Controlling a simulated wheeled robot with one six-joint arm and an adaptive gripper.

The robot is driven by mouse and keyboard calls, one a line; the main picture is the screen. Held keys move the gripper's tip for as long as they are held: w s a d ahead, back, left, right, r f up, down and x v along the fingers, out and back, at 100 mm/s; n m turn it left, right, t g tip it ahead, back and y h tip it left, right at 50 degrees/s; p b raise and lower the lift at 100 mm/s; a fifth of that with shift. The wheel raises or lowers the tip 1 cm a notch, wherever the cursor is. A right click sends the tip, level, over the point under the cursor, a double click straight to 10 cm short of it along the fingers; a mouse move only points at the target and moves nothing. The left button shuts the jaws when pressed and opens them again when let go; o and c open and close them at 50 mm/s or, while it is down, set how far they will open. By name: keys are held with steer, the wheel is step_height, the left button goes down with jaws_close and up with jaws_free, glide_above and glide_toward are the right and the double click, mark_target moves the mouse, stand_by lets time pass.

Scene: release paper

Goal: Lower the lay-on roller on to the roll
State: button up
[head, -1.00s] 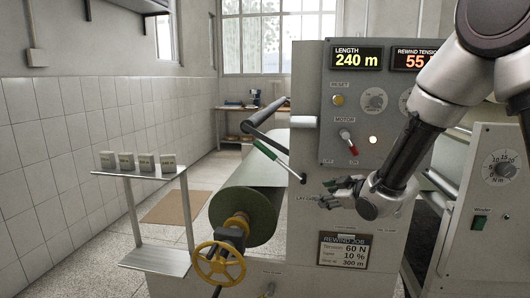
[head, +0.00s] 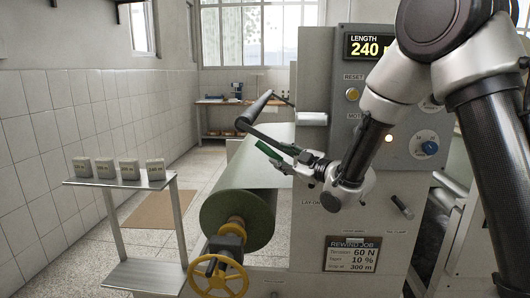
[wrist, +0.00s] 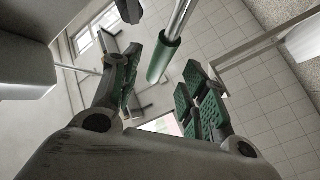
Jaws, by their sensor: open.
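A lever with a green handle (head: 268,150) slants up to the left from the machine's side panel. My gripper (head: 285,155) is open at this handle and partly hides the lever. In the wrist view, the green handle (wrist: 163,62) appears in the gap between the open fingers (wrist: 166,78). I cannot tell whether either finger touches it.
A yellow handwheel (head: 218,276) stands in front of the roll. A metal stand (head: 120,183) with several small grey blocks is at the left. The control panel (head: 352,70) rises behind my arm, which covers part of it. Open floor lies between stand and machine.

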mark_target(273, 154)
steer(key=x, duration=0.6)
steer(key=shift+w+a+f, duration=0.1)
steer(key=shift+a, duration=0.05)
jaws_close()
